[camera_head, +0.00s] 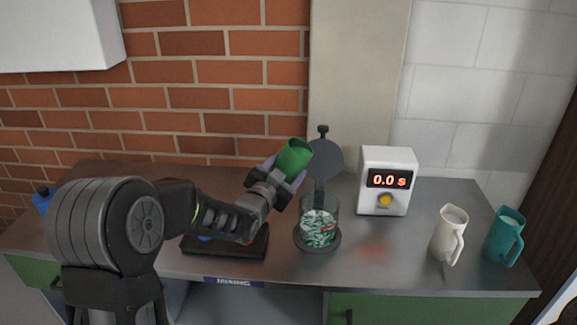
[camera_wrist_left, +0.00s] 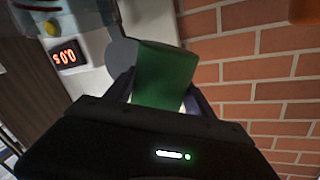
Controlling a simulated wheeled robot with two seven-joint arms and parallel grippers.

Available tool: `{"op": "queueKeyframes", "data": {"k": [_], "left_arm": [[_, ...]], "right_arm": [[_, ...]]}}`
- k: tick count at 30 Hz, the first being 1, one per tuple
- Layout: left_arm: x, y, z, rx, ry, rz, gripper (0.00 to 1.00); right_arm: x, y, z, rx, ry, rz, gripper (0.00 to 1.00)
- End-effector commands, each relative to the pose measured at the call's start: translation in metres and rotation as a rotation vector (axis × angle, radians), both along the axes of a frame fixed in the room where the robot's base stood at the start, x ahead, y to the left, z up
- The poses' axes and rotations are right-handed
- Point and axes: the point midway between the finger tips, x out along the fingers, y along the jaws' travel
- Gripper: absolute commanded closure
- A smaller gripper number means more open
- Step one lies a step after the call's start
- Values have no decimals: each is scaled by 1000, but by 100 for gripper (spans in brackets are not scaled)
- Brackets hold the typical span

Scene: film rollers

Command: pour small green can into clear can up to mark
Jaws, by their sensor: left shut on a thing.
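My left gripper (camera_head: 277,185) is shut on the small green can (camera_head: 294,157) and holds it above the counter, tilted, with its upper end leaning to the right. The can also shows between the fingers in the left wrist view (camera_wrist_left: 163,77). The clear can (camera_head: 319,226) stands upright on a dark round base below and to the right of the green can. It holds green and whitish contents, and a small red mark shows on its side. The green can's inside is hidden. My right gripper is not in view.
A white timer box (camera_head: 388,155) reading 0.0 s stands behind right. A white pitcher (camera_head: 449,235) and a teal pitcher (camera_head: 505,236) stand at the right. A dark tray (camera_head: 226,247) lies under my left arm. A grey round plate (camera_head: 325,158) rises behind the clear can.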

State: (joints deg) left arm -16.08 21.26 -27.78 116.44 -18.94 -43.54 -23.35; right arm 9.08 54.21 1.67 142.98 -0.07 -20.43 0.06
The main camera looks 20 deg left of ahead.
Motion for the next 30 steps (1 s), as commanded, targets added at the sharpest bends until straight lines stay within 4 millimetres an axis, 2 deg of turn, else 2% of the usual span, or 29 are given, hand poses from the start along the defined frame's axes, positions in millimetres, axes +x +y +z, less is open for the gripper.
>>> {"op": "queueKeyframes", "data": {"k": [25, 30], "left_arm": [[0, 7, 16, 173, 12, -1, 100], [0, 7, 14, 174, 12, -1, 100]], "right_arm": [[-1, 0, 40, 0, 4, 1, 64], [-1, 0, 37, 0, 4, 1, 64]]}}
